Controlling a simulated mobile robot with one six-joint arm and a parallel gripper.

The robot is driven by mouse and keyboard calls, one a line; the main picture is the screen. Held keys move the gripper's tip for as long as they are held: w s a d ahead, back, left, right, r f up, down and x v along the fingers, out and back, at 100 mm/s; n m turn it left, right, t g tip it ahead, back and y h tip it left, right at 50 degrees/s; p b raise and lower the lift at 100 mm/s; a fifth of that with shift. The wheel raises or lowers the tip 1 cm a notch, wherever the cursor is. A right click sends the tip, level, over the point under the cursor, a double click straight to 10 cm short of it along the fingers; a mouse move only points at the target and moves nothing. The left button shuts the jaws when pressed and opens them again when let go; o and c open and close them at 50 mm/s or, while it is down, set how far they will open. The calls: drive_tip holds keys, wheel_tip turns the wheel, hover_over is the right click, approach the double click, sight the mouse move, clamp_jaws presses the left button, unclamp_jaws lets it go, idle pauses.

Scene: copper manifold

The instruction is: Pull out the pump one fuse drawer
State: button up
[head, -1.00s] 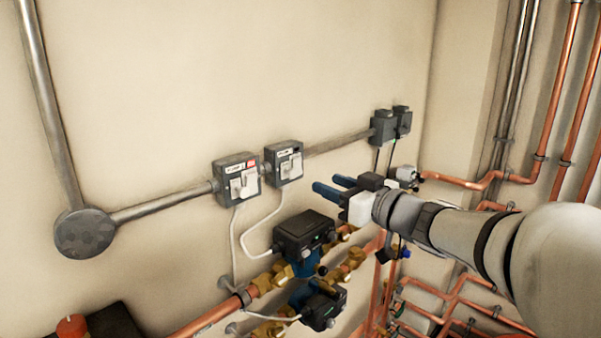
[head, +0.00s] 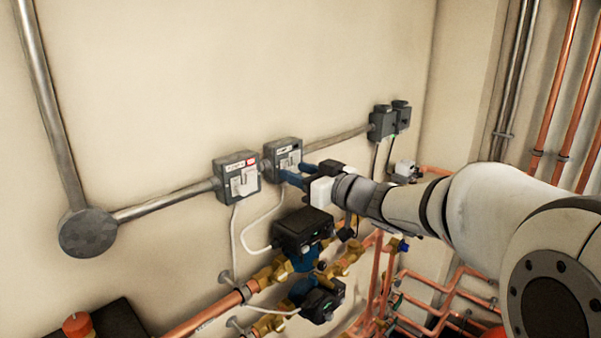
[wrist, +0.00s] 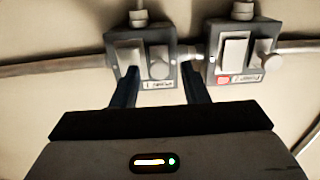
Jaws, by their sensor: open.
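Two grey fused switch boxes are on the wall, the left one (head: 237,178) with a red mark on its label and the right one (head: 284,158). Their label text is too small to read surely, so I cannot tell which is pump one. My gripper (head: 296,174) is open in front of the right box and partly hides it. The wrist view is inverted: this box (wrist: 143,57) lies between the blue fingers, with a white rocker (wrist: 128,57) and a round white part (wrist: 159,69). The red-marked box (wrist: 242,50) is right of them. No contact shows.
Metal conduit (head: 165,203) joins the boxes along the wall. Below is a dark pump head (head: 303,228) with brass valves and copper pipes. White cables hang under the boxes. Two dark boxes (head: 390,120) are at the right. The wall above is clear.

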drive_tip(key=shift+c, duration=0.5)
clamp_jaws()
